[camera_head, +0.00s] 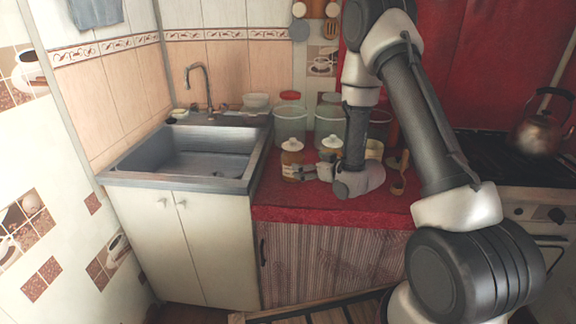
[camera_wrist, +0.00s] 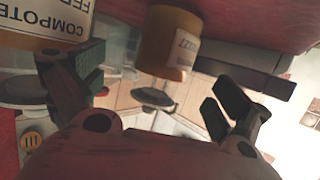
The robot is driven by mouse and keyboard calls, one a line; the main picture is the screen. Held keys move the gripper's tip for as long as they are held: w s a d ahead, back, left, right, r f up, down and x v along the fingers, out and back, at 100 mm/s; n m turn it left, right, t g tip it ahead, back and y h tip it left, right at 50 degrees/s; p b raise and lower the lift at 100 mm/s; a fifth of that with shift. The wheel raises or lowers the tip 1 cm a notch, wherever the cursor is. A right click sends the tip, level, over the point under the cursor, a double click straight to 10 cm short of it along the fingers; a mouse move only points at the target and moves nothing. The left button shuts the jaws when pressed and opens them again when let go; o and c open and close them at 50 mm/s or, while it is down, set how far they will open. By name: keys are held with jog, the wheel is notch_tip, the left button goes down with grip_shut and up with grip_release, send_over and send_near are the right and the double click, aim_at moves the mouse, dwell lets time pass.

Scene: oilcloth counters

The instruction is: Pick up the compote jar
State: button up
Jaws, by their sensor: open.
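The compote jar (camera_wrist: 40,25) is large and close at the upper left of the wrist view, its label upside down and partly cut off. In the head view I take it to be the rear white-lidded jar (camera_head: 331,146), right of another white-lidded jar. My gripper (camera_head: 306,173) is low over the red counter, pointing left, just in front of these jars. In the wrist view my gripper (camera_wrist: 152,90) is open and empty. The compote jar lies outside the left finger, partly behind it; whether they touch is unclear.
Another amber jar (camera_wrist: 172,40), its label unreadable, shows ahead between the fingers; it is the left white-lidded jar (camera_head: 292,158). Clear containers (camera_head: 291,122) stand behind. The sink (camera_head: 190,150) is left, the stove (camera_head: 490,150) right. The red counter (camera_head: 290,205) is bare in front.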

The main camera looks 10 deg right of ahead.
aim_at(293, 162)
jog(key=x, duration=0.8)
jog(key=shift+a+f, duration=0.1)
jog(key=shift+a, duration=0.2)
jog(key=shift+w, duration=0.1)
jog(key=c, duration=1.7)
jog(key=shift+o, duration=0.2)
notch_tip(293, 162, up, 15)
jog(key=shift+r, duration=0.1)
